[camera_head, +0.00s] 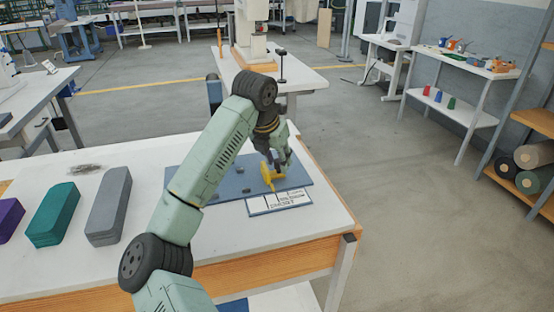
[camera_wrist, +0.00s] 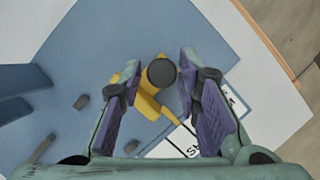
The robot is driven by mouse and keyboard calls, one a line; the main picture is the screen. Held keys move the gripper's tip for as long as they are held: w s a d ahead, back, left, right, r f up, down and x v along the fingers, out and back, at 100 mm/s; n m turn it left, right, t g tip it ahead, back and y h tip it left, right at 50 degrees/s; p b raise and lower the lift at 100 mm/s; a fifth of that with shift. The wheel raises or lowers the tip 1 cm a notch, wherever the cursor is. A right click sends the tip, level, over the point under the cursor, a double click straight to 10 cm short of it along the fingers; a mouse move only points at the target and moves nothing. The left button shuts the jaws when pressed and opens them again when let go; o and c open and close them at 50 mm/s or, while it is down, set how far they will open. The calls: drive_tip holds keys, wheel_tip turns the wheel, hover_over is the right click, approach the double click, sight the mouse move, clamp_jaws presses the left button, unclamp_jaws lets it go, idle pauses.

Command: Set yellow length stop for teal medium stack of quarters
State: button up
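The yellow length stop (camera_head: 268,177) stands on the blue board near the white label card. In the wrist view the stop (camera_wrist: 150,103) has a round dark knob (camera_wrist: 161,72) on top. My gripper (camera_head: 277,164) reaches down over the stop. In the wrist view its purple-padded fingers (camera_wrist: 159,76) are apart, one on each side of the knob, with a gap showing on both sides. The teal stack of quarters (camera_head: 54,214) lies at the left of the table, between a grey longer stack (camera_head: 108,206) and a purple stack (camera_head: 9,219).
The blue board (camera_head: 228,181) bears several small grey pegs. The label card (camera_head: 279,202) lies at its front edge, its text too small to read. Bare white tabletop (camera_head: 238,230) lies in front. A press table stands behind; a shelf (camera_head: 470,75) stands at right.

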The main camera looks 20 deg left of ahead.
drive_tip(key=v, duration=1.2)
drive_tip(key=shift+w, duration=0.1)
